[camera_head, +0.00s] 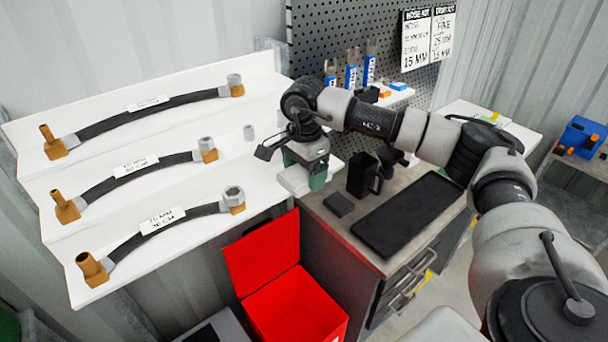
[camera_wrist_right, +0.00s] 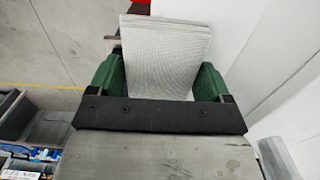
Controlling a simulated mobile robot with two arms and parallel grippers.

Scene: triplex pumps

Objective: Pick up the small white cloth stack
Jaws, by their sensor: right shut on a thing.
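The small white cloth stack (camera_wrist_right: 165,60) stands out between the green fingers of my right gripper (camera_wrist_right: 160,85) in the right wrist view. The fingers press on its two sides, and its lower part is hidden behind the black gripper edge. In the head view my right gripper (camera_head: 317,180) points down by the corner of the white shelf and the grey workbench. A white part of the cloth stack (camera_head: 291,180) shows beside it there. Whether the stack touches the surface below cannot be told. My left gripper is not in view.
Several black hoses with brass fittings (camera_head: 146,106) lie on the stepped white shelf (camera_head: 215,128) at left. An open red box (camera_head: 292,305) stands below. A black mat (camera_head: 408,213), a black holder (camera_head: 364,176) and a small dark block (camera_head: 339,204) occupy the workbench. A pegboard (camera_head: 345,35) stands behind.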

